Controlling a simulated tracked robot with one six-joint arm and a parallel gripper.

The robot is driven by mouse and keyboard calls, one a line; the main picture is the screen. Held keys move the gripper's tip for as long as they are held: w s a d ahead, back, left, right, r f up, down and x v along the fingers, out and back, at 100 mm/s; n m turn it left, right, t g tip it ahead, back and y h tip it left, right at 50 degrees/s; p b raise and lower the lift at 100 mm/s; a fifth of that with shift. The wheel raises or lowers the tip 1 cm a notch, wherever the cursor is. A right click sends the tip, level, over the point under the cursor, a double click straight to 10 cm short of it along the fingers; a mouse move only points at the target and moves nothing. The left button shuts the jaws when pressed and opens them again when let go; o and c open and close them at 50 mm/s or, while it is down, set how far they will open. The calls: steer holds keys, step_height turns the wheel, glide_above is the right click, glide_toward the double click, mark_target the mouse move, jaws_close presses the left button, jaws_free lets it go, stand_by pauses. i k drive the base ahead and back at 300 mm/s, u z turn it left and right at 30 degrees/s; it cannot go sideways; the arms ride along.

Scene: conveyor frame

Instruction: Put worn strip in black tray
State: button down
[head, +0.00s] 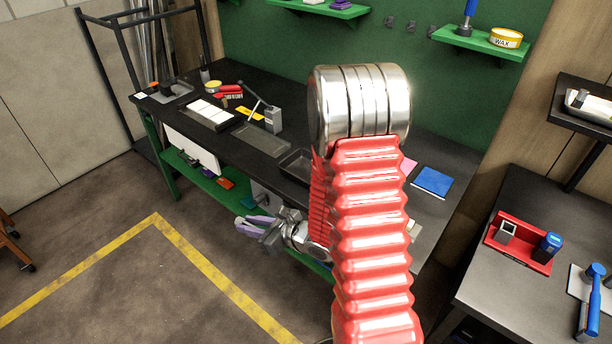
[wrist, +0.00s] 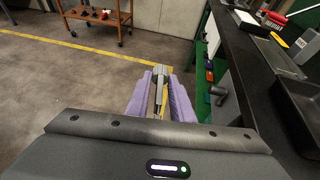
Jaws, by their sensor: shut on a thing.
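My gripper (head: 243,224) has purple fingers and is beside the front edge of the dark bench, below its top. In the wrist view, the fingers (wrist: 160,88) are shut on a narrow greyish piece, seen end-on, which I take to be the worn strip (wrist: 159,76). Its full length and wear cannot be made out. The black tray (head: 291,165) lies on the bench top, partly hidden by my red-sleeved arm. It also shows at the right of the wrist view (wrist: 291,92), right of the gripper and apart from it.
The dark bench (head: 228,140) carries a white-filled tray (head: 210,115), a lever tool (head: 271,119) and a blue pad (head: 432,182). A green lower shelf (head: 205,179) holds small items. The floor in front is open, with a yellow line (head: 200,262).

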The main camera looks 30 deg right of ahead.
mark_target(307, 173)
steer(key=z, duration=0.05)
steer(key=i, duration=1)
steer(key=u, duration=0.05)
